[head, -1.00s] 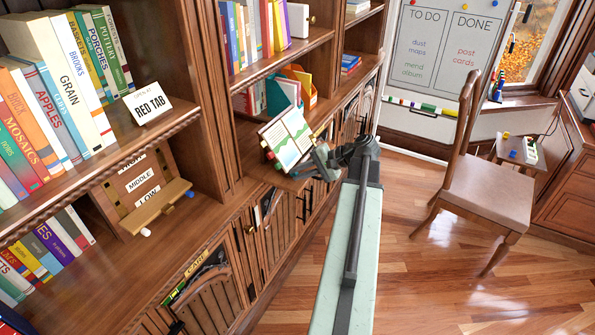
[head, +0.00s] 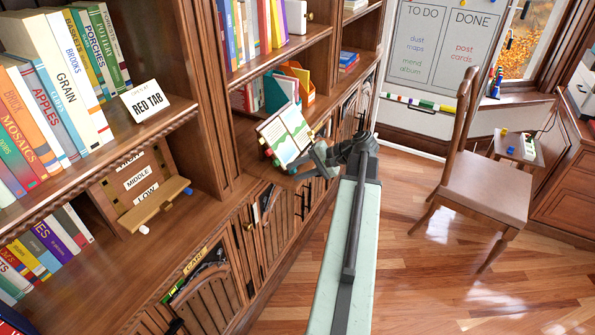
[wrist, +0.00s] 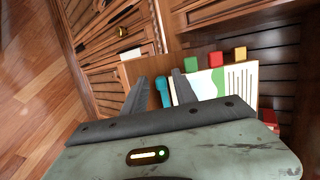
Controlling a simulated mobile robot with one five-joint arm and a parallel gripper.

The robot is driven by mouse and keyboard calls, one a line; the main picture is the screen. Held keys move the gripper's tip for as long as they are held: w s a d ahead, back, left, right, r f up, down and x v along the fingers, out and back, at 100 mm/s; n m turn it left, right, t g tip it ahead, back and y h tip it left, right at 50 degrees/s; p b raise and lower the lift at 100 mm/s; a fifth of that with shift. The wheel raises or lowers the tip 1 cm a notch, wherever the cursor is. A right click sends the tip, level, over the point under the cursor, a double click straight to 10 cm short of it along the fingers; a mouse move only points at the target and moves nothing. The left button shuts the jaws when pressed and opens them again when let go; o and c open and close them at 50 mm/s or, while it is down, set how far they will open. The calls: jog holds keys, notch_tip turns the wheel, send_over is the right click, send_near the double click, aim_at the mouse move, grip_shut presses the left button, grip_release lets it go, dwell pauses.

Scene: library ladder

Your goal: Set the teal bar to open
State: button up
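A short teal bar (wrist: 162,92) shows in the wrist view, beside the left edge of an open picture book on a stand (wrist: 241,88). The two dark fingers of my gripper (wrist: 159,75) are spread, one on each side of the bar, with a visible gap. I cannot tell whether either finger touches it. In the head view my gripper (head: 314,160) is at the lower right of the book on its stand (head: 285,135). I cannot make out the teal bar there, and its setting is not readable.
Red, green and yellow blocks (wrist: 215,59) line the book's edge.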

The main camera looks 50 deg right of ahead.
jog(key=p+v, duration=0.4)
jog(key=v, duration=0.3)
jog(key=shift+s+d+r, duration=0.15)
jog(key=shift+s+r, duration=0.05)
jog(key=shift+s, duration=0.1)
jog(key=shift+s, duration=0.1)
